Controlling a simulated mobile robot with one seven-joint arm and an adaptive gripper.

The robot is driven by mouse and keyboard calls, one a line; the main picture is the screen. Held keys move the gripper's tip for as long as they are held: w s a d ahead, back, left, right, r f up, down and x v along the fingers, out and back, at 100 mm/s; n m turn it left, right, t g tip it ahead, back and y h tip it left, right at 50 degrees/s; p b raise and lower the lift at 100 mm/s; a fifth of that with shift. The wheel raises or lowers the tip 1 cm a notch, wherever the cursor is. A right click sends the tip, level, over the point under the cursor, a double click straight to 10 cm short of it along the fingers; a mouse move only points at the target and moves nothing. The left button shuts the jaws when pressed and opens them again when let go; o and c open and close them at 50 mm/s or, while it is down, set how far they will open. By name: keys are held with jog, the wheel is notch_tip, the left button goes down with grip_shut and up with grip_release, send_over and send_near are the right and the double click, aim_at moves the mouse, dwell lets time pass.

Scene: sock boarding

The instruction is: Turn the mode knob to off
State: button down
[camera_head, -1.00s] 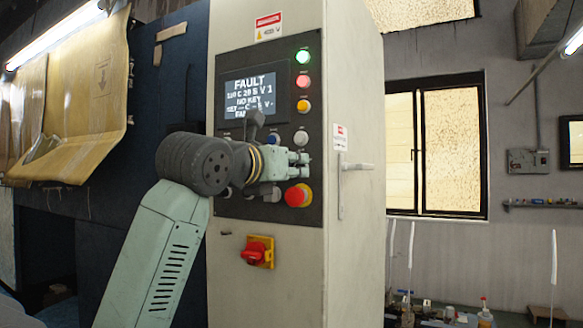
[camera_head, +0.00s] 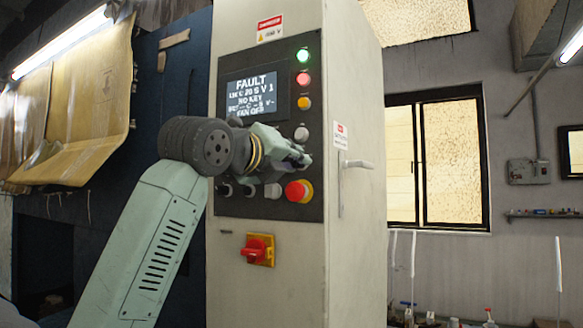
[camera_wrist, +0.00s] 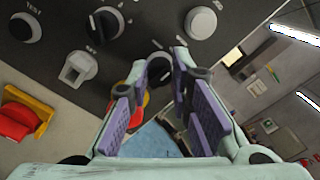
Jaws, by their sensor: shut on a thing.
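My gripper (camera_head: 290,155) is at the control panel, over the right part of its lower rows in the head view. In the wrist view, the purple-padded fingers of my gripper (camera_wrist: 161,68) are closed in on either side of a black round knob (camera_wrist: 159,70). This knob is hidden behind my gripper in the head view. No label on it is readable, so I cannot tell its setting. Another black knob (camera_wrist: 103,23) on a pale ring sits up and left of the gripper, apart from it.
A red emergency button (camera_head: 297,191) on a yellow ring sits just below my gripper. A red-and-yellow switch (camera_head: 257,249) is lower on the cabinet (camera_head: 292,275). The display (camera_head: 250,93) reads FAULT, with FAN OFF at the bottom. A door handle (camera_head: 357,164) juts out right.

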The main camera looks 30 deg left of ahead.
jog(key=shift+n, duration=0.4)
jog(key=c, duration=1.4)
grip_release()
jog(key=shift+c, duration=0.2)
jog(key=s, duration=1.2)
jog(key=shift+d, duration=0.3)
